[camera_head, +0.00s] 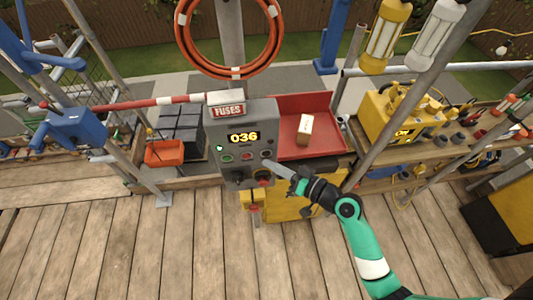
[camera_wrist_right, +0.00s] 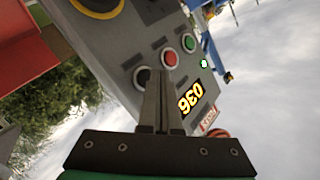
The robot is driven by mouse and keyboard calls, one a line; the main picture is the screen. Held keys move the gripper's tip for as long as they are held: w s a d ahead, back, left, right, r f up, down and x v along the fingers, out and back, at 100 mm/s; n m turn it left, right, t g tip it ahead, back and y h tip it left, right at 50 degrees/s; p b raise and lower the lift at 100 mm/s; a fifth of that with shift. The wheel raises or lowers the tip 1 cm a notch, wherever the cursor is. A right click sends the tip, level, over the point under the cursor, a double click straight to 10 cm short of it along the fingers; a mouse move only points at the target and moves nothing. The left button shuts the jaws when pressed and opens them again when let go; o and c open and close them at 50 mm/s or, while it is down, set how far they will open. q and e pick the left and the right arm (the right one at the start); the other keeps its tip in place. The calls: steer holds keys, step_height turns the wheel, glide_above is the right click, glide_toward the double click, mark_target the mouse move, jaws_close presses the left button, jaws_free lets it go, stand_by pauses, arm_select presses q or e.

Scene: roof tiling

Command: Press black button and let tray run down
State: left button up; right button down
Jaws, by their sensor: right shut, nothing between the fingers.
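My left gripper is not in view.
A red-and-yellow knob (camera_head: 263,177) sits below the buttons. A yellow unit (camera_head: 400,113) stands on a bench at the right, behind a slanting scaffold pole (camera_head: 411,82). An orange bin (camera_head: 166,153) is at the left. The front deck boards (camera_head: 120,250) are clear.

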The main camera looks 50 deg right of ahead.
steer(key=shift+w, duration=0.15)
steer(key=shift+w+d, duration=0.2)
steer(key=shift+d, duration=0.05)
